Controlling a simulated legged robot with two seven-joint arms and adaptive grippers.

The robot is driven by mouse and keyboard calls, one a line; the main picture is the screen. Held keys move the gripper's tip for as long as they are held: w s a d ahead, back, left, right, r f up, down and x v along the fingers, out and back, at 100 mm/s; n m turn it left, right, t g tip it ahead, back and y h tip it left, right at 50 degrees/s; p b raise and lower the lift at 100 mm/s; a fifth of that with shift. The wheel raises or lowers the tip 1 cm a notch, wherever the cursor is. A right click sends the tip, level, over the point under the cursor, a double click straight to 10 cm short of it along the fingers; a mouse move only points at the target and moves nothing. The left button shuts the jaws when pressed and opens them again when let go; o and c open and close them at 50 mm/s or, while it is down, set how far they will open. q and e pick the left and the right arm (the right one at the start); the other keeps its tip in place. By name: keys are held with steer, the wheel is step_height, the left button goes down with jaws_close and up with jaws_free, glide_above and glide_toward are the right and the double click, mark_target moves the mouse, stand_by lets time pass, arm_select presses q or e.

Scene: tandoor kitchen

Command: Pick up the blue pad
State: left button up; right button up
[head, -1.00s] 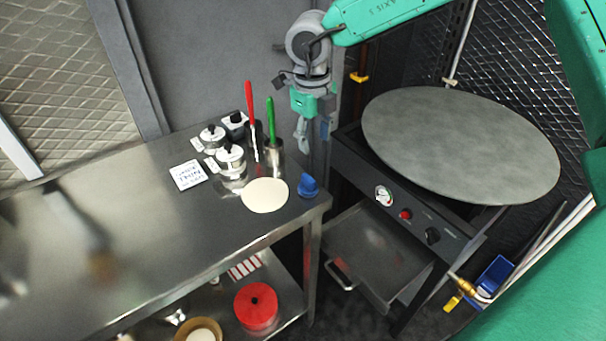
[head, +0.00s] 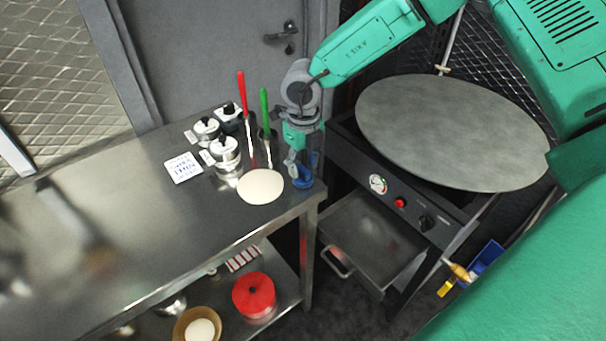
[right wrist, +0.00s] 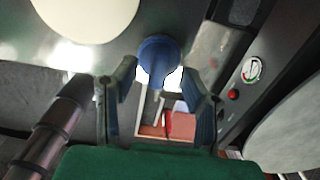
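The blue pad (head: 303,179) sits at the right end of the steel table (head: 105,218), just right of a round flat dough (head: 261,187). In the head view my right gripper (head: 302,168) is over the pad and partly hides it. In the right wrist view the pad (right wrist: 158,58) shows as a round blue body with a narrower stem towards me. The two fingers of my right gripper (right wrist: 160,108) are apart on either side of the stem side, with a gap at both sides.
Behind the dough stand metal pots (head: 225,150) and tall holders with a red-handled (head: 242,95) and a green-handled tool (head: 265,110). A large round griddle (head: 450,130) stands to the right. A red container (head: 254,295) is on the shelf below.

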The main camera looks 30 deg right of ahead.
mark_target(304, 168)
steer(key=shift+f, duration=0.9)
steer(key=shift+r, duration=0.1)
jaws_close()
step_height(304, 168, up, 10)
steer(key=shift+b, duration=0.3)
